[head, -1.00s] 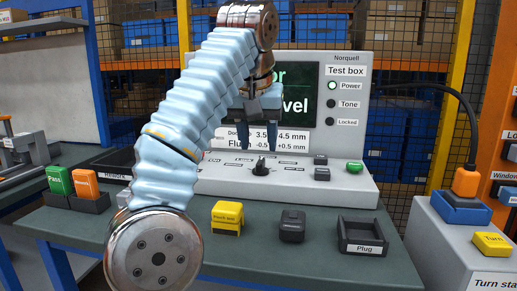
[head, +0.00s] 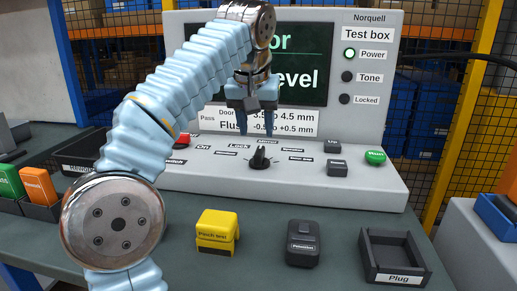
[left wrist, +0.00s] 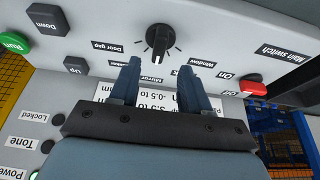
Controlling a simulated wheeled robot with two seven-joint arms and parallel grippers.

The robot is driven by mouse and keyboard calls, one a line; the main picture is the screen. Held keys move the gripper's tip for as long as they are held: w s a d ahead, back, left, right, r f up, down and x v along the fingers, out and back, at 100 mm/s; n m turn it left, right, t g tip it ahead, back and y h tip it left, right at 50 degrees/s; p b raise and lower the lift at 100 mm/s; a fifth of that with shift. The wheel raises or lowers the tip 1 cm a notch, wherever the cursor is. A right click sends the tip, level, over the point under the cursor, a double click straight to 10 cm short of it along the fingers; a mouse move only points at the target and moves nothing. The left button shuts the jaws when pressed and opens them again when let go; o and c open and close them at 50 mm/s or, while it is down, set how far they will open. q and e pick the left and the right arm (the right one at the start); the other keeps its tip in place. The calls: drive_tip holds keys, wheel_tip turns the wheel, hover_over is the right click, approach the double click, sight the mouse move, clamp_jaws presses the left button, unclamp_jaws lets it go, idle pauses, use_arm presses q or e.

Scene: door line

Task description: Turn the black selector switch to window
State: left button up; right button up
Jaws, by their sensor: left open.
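The black selector switch (head: 260,158) is a round knob with a raised grip, on the sloped front panel of the test box. It also shows in the left wrist view (left wrist: 158,42), ringed by short tick marks and labels, among them a "Window" label (left wrist: 197,60). I cannot tell surely which label it points to. My left gripper (head: 256,131) is open and empty, its fingers pointing down just above and behind the switch, apart from it. In the left wrist view the two fingertips (left wrist: 162,66) lie on either side of the switch's line, short of it. My right gripper is out of view.
The test box screen (head: 300,75) stands upright behind my gripper. A green button (head: 375,157), dark keys (head: 336,167) and a red rocker switch (left wrist: 253,84) share the panel. A yellow block (head: 217,230), black block (head: 303,243) and "Plug" tray (head: 395,257) stand in front.

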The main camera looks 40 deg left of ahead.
sight(259, 151)
use_arm(q)
drive_tip(key=x, duration=0.8)
drive_tip(key=shift+b, duration=0.4)
drive_tip(key=shift+r, duration=0.1)
clamp_jaws()
